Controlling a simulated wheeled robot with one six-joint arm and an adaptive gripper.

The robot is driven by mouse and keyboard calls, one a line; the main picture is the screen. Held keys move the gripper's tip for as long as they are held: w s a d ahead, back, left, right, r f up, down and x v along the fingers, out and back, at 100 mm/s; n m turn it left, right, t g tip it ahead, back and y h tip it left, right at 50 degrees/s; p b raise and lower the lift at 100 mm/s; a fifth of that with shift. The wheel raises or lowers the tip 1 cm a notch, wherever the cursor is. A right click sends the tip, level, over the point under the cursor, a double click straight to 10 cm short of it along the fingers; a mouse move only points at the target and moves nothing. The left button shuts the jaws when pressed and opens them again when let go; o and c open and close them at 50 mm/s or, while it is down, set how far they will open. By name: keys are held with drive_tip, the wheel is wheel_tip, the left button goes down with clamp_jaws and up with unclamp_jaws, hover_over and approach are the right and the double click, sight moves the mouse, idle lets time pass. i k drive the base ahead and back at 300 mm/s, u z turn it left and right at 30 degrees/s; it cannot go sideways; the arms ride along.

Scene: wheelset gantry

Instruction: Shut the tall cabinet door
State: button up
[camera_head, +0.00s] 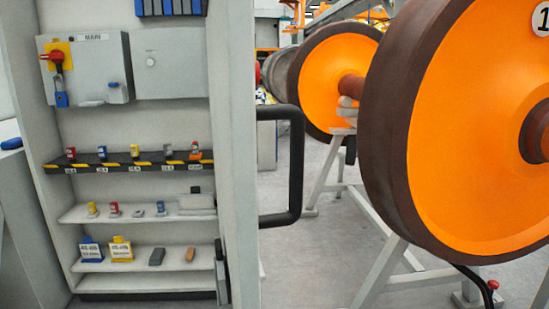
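The tall cabinet (130,190) stands at the left, light grey, with its inside and shelves exposed. Its door (242,150) stands open at the cabinet's right side and shows as a narrow, tall, nearly edge-on panel. A black D-shaped door handle (297,165) sticks out to the right from the door. The door's top and bottom run out of the picture. My gripper is not in view, so nothing is seen touching the door or handle.
Large orange wheels with dark rims (400,125) stand on a grey trestle (380,275) to the right, close to the handle side. A red-topped part (492,285) is low at right. Small padlocks and tags line the striped shelf (130,165). Grey floor (300,260) is clear between door and trestle.

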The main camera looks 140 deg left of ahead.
sight(230, 26)
drive_tip(key=u, duration=0.05)
drive_tip(key=i, duration=0.35)
drive_tip(key=u, duration=3)
drive_tip(key=i, duration=1.6)
drive_tip(key=u, duration=2.9)
